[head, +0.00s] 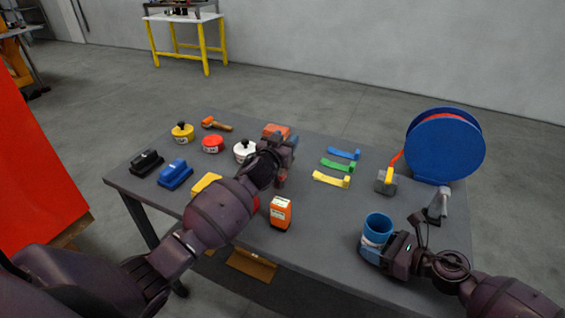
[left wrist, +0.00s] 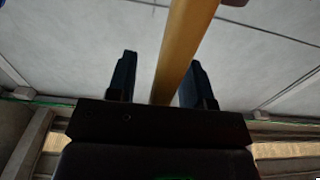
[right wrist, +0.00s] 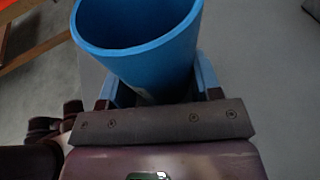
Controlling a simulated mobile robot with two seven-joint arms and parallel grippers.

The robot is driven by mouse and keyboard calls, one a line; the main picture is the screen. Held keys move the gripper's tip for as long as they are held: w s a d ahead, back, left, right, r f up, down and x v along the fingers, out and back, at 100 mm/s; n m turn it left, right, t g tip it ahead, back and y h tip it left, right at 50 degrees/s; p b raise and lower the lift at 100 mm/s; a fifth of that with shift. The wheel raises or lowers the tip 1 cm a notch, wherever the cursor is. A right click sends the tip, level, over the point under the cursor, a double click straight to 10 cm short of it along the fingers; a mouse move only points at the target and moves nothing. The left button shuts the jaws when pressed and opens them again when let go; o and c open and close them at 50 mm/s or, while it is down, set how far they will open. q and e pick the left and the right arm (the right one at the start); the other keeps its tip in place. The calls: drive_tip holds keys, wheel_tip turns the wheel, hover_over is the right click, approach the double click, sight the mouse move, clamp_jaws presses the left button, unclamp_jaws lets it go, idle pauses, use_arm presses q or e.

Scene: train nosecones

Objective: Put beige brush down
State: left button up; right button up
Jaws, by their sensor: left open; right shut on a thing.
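A long tan handle (left wrist: 182,50), which may be the beige brush's, runs between the fingers of my left gripper (left wrist: 160,80) in the left wrist view. The fingers are open. The handle lies nearer the right finger, with a gap to the left one. Its ends are out of that view. In the head view my left gripper (head: 283,158) is over the middle of the table, and I cannot make out the brush there. My right gripper (head: 385,250) is shut on a blue cup (head: 378,222) at the table's front right; the cup also fills the right wrist view (right wrist: 135,50).
The grey table (head: 310,215) holds yellow (head: 183,133), red (head: 212,144) and white (head: 243,150) round containers, black (head: 147,162) and blue (head: 175,174) blocks, an orange box (head: 280,212) and small coloured brackets (head: 337,165). A blue reel (head: 444,145) stands at right.

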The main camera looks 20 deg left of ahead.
use_arm(q)
drive_tip(key=shift+c, duration=0.2)
clamp_jaws()
drive_tip(key=shift+r, duration=0.1)
